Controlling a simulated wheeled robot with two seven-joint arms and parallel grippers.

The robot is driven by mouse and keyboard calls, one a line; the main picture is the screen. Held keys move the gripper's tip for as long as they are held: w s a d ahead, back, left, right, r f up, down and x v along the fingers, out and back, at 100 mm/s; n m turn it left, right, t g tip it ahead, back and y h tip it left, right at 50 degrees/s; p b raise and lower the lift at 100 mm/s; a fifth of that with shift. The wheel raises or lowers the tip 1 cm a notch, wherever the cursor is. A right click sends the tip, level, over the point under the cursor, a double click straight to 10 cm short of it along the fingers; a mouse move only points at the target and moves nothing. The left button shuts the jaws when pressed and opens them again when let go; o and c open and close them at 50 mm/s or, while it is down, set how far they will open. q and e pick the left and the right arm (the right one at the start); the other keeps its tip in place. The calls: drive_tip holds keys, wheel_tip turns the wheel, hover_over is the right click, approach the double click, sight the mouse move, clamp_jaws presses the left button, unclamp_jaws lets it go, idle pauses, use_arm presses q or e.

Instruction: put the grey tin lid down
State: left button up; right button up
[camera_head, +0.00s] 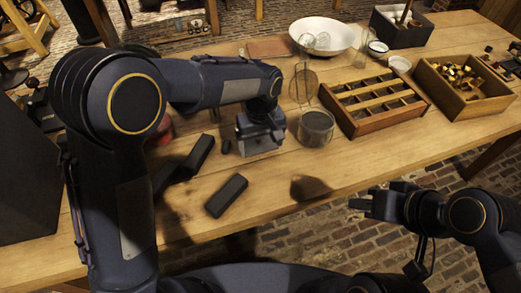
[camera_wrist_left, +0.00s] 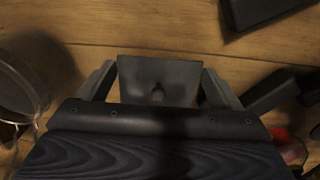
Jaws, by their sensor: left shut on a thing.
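A grey, square-edged plate with a small hole near its middle, which I take to be the grey tin lid (camera_wrist_left: 160,80), sits between the fingers of my left gripper in the left wrist view. My left gripper (camera_head: 262,138) is shut on it, low over the table in the head view. The wooden tabletop shows around it; I cannot tell whether the lid touches the wood. In the head view the lid is hard to make out from the gripper. My right gripper (camera_head: 362,204) is in front of the table's near edge, apart from everything; its finger gap is unclear.
A glass jar (camera_head: 315,128) stands just right of my left gripper. Black blocks (camera_head: 226,195) lie to the left and in front. A compartmented wooden tray (camera_head: 408,112), a box of brass parts (camera_head: 424,79) and a white bowl (camera_head: 340,36) stand farther right and back. The front middle is clear.

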sight(261, 149)
use_arm(q)
drive_tip(key=shift+f, duration=1.75)
drive_tip(key=shift+f, duration=0.15)
drive_tip(key=o, duration=0.8)
drive_tip(key=shift+r, duration=0.2)
wheel_tip(261, 149, up, 12)
drive_tip(key=shift+p, duration=0.4)
drive_tip(key=shift+a, duration=0.1)
